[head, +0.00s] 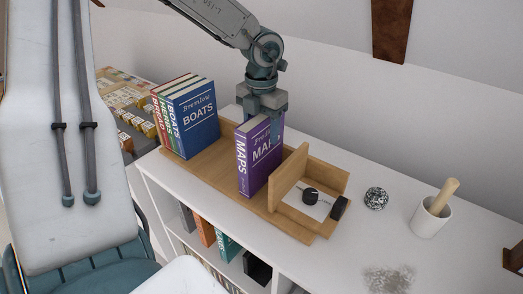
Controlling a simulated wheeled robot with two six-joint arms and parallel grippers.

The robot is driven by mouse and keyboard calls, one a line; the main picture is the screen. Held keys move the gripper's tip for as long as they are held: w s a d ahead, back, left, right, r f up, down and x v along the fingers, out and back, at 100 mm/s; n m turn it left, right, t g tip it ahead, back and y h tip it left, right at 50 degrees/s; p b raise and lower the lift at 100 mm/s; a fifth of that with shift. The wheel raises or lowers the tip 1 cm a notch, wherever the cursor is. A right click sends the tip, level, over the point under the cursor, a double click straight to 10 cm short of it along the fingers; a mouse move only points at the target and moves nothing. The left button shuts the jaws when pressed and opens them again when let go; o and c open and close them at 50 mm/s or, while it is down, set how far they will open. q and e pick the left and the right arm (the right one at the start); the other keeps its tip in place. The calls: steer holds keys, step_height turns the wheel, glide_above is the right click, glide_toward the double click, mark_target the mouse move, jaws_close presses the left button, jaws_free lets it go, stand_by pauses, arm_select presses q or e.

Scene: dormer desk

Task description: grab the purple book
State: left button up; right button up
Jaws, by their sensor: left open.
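The purple book (258,165), titled MAPS, stands upright on a wooden board (215,170) on the white shelf top. My left gripper (264,115) points down at the book's top edge. It is open, with one finger showing in front of the cover and the far side partly hidden. I cannot tell whether the fingers touch the book. My right gripper is not in view.
A blue BOATS book (196,118) stands with green and red books left of the purple one. A wooden divider (290,175) stands close on its right.

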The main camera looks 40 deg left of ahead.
arm_select(q)
jaws_close()
steer(key=shift+r, duration=0.1)
steer(key=shift+r, duration=0.1)
